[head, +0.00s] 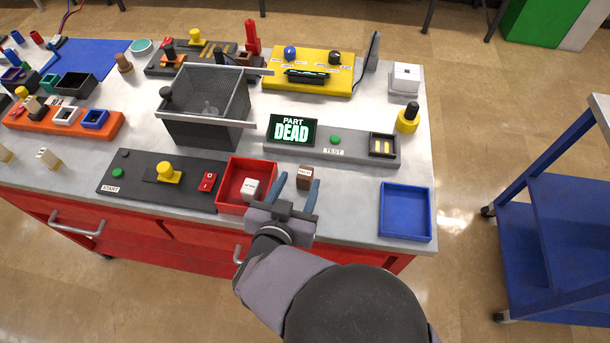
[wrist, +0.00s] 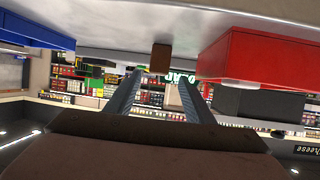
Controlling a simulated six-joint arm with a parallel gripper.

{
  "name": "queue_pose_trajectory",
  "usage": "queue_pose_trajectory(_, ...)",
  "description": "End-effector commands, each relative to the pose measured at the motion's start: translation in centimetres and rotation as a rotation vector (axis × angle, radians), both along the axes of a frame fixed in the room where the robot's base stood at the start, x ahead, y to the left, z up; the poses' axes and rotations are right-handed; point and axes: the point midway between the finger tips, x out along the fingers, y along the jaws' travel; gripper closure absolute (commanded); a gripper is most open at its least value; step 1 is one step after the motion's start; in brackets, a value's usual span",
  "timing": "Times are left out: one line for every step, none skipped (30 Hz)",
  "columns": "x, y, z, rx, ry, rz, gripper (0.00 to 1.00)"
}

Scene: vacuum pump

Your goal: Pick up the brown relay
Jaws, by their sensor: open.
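The brown relay (head: 304,178) is a small upright block with a pale top, standing on the bench top just right of the red tray. My gripper (head: 296,189) is open at the front edge of the bench, its two blue-grey fingers pointing toward the relay. In the head view the relay shows between the fingertips. In the wrist view the relay (wrist: 160,58) appears ahead of the fingers (wrist: 160,92), roughly centred between them. I cannot tell whether the fingers touch it.
The red tray (head: 234,207) holding a white block (head: 249,189) is close on the left of my gripper. A blue tray (head: 405,230) lies at the right corner. The test panel (head: 290,149) with its "PART DEAD" screen (head: 292,130) lies behind the relay. Bare bench top lies between relay and blue tray.

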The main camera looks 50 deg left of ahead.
Motion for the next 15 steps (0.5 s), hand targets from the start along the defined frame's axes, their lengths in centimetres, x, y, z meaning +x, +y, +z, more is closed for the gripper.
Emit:
queue_pose_trajectory(0.2,0.1,-0.1,-0.002,0.0,-0.001,0.52)
queue_pose_trajectory(0.3,0.1,-0.1,-0.001,0.001,-0.001,0.52)
queue_pose_trajectory(0.3,0.2,-0.2,-0.001,0.001,0.0,0.52)
queue_pose_trajectory(0.3,0.2,-0.2,-0.001,0.001,0.0,0.52)
queue_pose_trajectory(0.3,0.2,-0.2,-0.001,0.001,0.0,0.52)
queue_pose_trajectory(0.4,0.3,-0.2,-0.002,0.001,-0.001,0.52)
queue_pose_trajectory(0.6,0.3,-0.2,-0.002,0.001,-0.001,0.52)
queue_pose_trajectory(0.7,0.4,-0.3,-0.002,0.001,-0.001,0.52)
queue_pose_trajectory(1.1,0.6,-0.4,-0.003,0.0,-0.001,0.52)
queue_pose_trajectory(1.4,0.8,-0.5,-0.002,0.001,-0.003,0.52)
queue_pose_trajectory(1.6,0.9,-0.7,-0.002,0.002,-0.003,0.52)
queue_pose_trajectory(2.0,1.2,-0.9,-0.003,0.001,-0.002,0.52)
queue_pose_trajectory(2.3,1.4,-1.0,-0.003,0.001,-0.004,0.52)
queue_pose_trajectory(2.6,1.6,-1.1,-0.003,0.002,-0.003,0.52)
queue_pose_trajectory(2.9,1.8,-1.4,-0.003,0.002,-0.003,0.52)
